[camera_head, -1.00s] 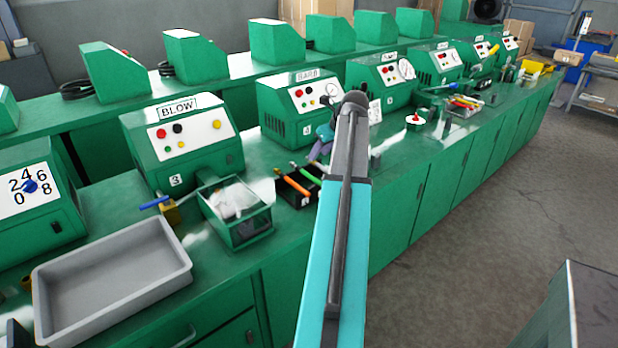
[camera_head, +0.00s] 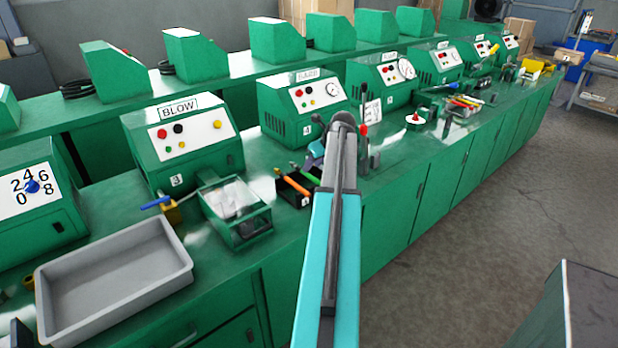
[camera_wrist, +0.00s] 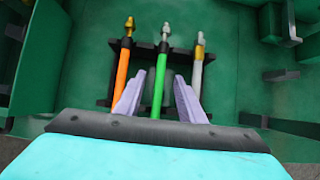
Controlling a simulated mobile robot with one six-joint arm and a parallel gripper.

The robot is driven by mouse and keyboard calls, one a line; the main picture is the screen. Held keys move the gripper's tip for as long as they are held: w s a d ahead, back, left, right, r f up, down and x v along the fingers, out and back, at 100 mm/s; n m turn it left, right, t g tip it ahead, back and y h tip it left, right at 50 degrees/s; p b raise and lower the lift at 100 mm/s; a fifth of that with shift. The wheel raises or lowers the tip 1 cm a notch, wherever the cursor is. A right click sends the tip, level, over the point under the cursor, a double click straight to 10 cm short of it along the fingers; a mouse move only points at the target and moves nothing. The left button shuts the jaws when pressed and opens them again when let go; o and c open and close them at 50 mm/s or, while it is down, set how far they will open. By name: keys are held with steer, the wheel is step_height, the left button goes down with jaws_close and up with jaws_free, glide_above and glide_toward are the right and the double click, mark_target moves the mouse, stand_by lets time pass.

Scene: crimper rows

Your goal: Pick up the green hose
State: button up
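The green hose (camera_wrist: 159,92) lies in a dark rack (camera_wrist: 187,101) in the wrist view, with a metal fitting (camera_wrist: 166,33) at its far end. An orange hose (camera_wrist: 122,72) lies to its left and a whitish-grey hose (camera_wrist: 197,70) to its right. My gripper (camera_wrist: 160,82) has its two purple fingers apart, one on each side of the green hose, with gaps visible between hose and fingers. In the head view my gripper (camera_head: 316,155) is at the rack, partly hidden by my arm. The near part of the green hose is hidden by the gripper body.
A green box with clear contents (camera_head: 250,226) stands left of the rack, and a grey tray (camera_head: 176,277) further left. The BLOW machine (camera_head: 180,150) and BARB machine (camera_head: 300,105) stand behind. Upright dark posts (camera_head: 364,155) are close on the right.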

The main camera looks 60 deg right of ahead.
mark_target(309, 174)
steer(key=shift+w+f, duration=0.1)
steer(key=shift+f, duration=0.05)
steer(key=shift+p+x, duration=0.7)
steer(key=shift+x, duration=1.75)
steer(key=shift+d, duration=0.1)
steer(key=shift+c, duration=0.2)
jaws_close()
